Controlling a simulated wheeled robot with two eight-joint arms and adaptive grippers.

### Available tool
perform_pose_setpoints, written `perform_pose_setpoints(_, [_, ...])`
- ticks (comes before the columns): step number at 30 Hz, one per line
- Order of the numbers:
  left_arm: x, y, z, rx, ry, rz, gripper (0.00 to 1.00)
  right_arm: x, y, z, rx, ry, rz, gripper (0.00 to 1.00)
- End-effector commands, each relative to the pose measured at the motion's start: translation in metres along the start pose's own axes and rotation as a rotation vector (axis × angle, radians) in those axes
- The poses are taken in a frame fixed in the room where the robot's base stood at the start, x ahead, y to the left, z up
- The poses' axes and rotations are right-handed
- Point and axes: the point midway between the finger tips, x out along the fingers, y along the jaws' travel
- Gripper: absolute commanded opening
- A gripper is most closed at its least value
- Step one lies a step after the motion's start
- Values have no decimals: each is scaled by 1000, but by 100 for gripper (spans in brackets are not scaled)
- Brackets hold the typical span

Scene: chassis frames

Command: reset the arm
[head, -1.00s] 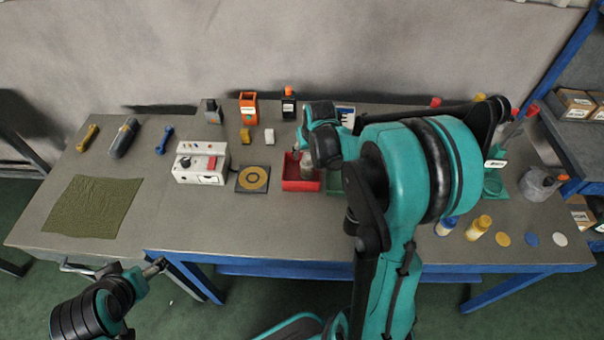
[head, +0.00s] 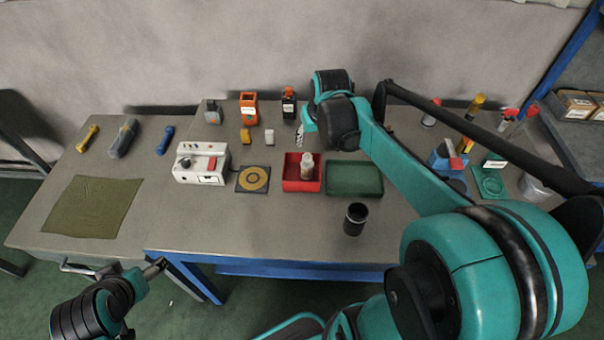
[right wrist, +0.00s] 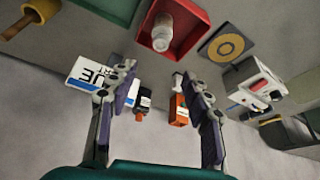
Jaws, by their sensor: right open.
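My right gripper (right wrist: 156,78) is open in the right wrist view, with nothing between its fingers. In the head view my right arm reaches over the back of the table, and its fingers are mostly hidden by the wrist. A small bottle with a pale cap (head: 306,164) stands in the red tray (head: 289,184), clear of the gripper. The bottle (right wrist: 163,30) and red tray (right wrist: 200,18) also show in the right wrist view. My left gripper (head: 156,268) is low at the table's front edge, too small to read its jaws.
A green tray (head: 355,180) and a black cup (head: 355,218) stand near the red tray. A white control box (head: 200,164) and an orange holder (head: 248,108) are to the left. Bottles and blocks on the right are partly behind my arm.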

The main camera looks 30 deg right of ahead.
Motion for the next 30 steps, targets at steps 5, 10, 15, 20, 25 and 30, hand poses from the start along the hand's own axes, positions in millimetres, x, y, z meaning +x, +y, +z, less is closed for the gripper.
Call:
perform_pose_setpoints(5, [0,0,0,0,0,0,74,0,0,0,0,0,0,49])
perform_pose_setpoints(10, [1,0,1,0,0,0,74,-2,-5,5,-7,6,-3,49])
perform_pose_setpoints(15, [6,0,4,0,0,0,74,-18,-36,41,-55,52,-21,49])
perform_pose_setpoints(20, [12,0,9,0,0,0,74,-30,-72,98,-122,124,-55,49])
perform_pose_setpoints(25, [17,0,12,0,0,0,74,-29,-95,149,-177,188,-90,49])
perform_pose_setpoints(30, [19,0,14,0,0,0,74,-25,-105,174,-204,221,-111,49])
